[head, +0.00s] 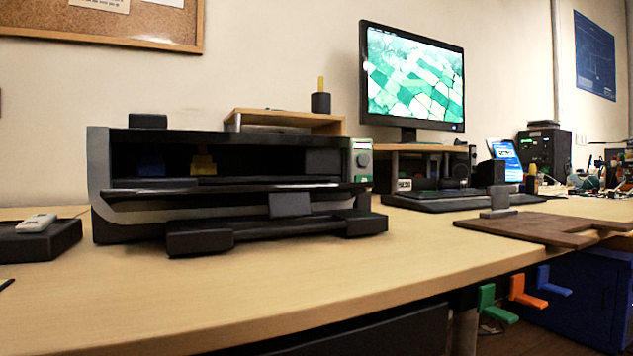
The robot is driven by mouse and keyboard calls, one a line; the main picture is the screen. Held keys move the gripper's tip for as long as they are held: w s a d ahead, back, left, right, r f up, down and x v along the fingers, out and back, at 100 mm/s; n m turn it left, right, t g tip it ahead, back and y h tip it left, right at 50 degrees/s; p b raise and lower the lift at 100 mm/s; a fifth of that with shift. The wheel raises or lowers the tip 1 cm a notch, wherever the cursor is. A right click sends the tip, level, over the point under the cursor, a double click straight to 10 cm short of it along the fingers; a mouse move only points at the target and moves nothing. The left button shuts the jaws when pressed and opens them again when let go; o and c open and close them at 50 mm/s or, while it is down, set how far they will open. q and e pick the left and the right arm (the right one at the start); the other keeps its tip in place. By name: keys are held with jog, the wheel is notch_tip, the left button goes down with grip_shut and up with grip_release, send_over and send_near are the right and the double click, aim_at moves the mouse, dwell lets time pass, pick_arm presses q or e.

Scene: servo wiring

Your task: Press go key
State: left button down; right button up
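A dark box-shaped machine (120,215) with an open front stands on the table at the left. On the right of its front is a narrow light panel (355,172) with a green-and-white patch on top and a round grey knob or button (364,160) below it. The marks on this panel are too small to read, so I cannot tell which part is the go key. Inside the opening are a blue piece (151,166) and a yellow piece (203,163). Neither of my grippers shows in the head view.
A brown board (545,228) lies at the right, near a keyboard (440,204) and monitor (412,82). Green, orange and blue hooks (524,292) hang below the edge. The front tabletop (330,275) is clear.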

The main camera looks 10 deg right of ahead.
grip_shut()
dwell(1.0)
